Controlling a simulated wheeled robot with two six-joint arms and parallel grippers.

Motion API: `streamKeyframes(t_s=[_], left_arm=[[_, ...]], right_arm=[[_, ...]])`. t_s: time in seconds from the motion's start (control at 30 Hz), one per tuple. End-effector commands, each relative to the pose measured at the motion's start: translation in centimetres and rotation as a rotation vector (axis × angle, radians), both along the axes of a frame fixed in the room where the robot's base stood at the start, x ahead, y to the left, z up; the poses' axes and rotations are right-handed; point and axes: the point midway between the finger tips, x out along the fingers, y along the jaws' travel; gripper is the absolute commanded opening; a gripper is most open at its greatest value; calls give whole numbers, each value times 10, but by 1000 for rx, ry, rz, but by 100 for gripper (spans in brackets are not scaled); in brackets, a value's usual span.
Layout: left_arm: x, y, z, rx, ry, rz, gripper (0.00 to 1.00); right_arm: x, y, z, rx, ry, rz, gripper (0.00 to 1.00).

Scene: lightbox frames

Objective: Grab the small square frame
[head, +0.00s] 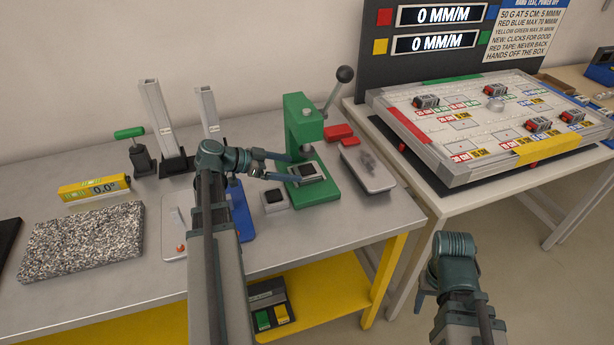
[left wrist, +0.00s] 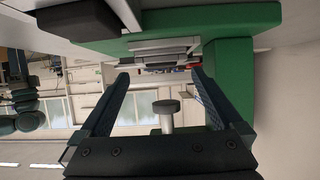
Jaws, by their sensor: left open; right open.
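A small square frame (head: 309,172), dark with a pale rim, lies on the base of the green press (head: 318,190). It also shows edge-on in the left wrist view (left wrist: 165,50). My left gripper (head: 295,168) reaches in from the left, open, with its fingertips at the near side of this frame. In the left wrist view, its two fingers (left wrist: 160,85) are spread apart with the frame just beyond and between the tips. Another small square piece (head: 274,198) lies on the table left of the press. My right gripper (head: 424,292) is open at lower right, mostly hidden behind its wrist.
The press has a lever with a black knob (head: 345,74). A grey tray (head: 368,170) and red blocks (head: 340,133) are right of it. A granite slab (head: 82,240) and yellow level (head: 94,188) lie at left. A board table (head: 500,125) stands at right.

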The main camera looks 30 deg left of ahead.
Motion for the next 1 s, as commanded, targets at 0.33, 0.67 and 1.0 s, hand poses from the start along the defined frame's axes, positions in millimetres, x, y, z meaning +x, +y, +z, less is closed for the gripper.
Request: streamKeyframes(t_s=[0.33, 0.67, 1.0], left_arm=[[17, -12, -12, -1, 1, -2, 100], [38, -29, -23, -1, 1, 0, 100], [37, -28, -22, 0, 0, 0, 59]], right_arm=[[0, 0, -12, 0, 0, 0, 56], [0, 0, -23, 0, 0, 0, 56], [0, 0, -22, 0, 0, 0, 56]])
